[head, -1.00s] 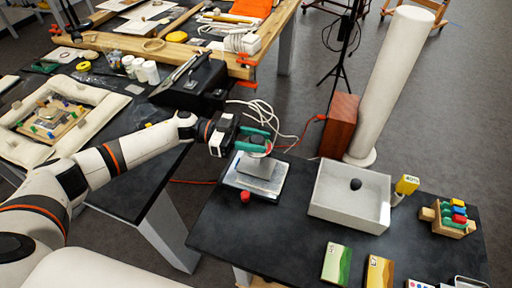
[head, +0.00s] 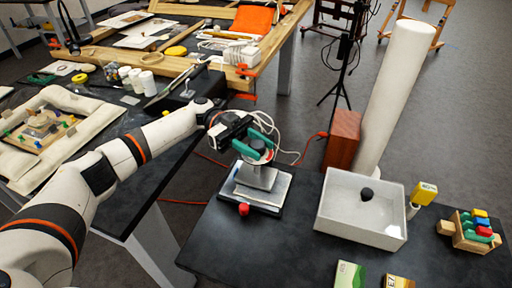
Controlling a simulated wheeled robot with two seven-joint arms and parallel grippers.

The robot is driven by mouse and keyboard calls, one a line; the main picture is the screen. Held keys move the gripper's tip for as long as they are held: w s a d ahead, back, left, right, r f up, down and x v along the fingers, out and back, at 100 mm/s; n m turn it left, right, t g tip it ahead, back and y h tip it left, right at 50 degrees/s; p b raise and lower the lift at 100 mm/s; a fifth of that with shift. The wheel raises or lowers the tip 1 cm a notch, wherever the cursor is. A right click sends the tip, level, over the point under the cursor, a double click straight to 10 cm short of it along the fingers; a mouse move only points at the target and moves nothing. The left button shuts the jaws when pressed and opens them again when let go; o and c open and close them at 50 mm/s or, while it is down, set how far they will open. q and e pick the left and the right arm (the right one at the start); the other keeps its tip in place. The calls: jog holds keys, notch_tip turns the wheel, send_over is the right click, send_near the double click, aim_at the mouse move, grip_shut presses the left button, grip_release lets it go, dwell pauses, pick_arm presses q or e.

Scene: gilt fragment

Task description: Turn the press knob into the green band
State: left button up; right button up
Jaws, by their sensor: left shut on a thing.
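The press (head: 256,177) stands on a square metal plate on a dark base at the left end of the near black table. My left arm reaches in from the left, and its gripper (head: 259,143), with green fingers, is at the top of the press. It is shut on the press knob, which is mostly hidden between the fingers. The green band and the knob's pointer cannot be made out. A small red button (head: 243,209) sits at the front of the press base. My right gripper is out of view.
A grey open tray (head: 335,220) with a dark egg-shaped object (head: 367,194) stands right of the press. A yellow tag (head: 424,193) and a wooden rack of coloured pieces (head: 470,235) are farther right. White cables lie behind the press. The table front is clear left of the cards.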

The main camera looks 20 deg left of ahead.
pick_arm(q)
jog(key=o, duration=1)
jog(key=shift+d, duration=0.1)
jog(key=shift+c, duration=0.2)
jog(key=b+v, duration=0.6)
jog(key=v, duration=0.6)
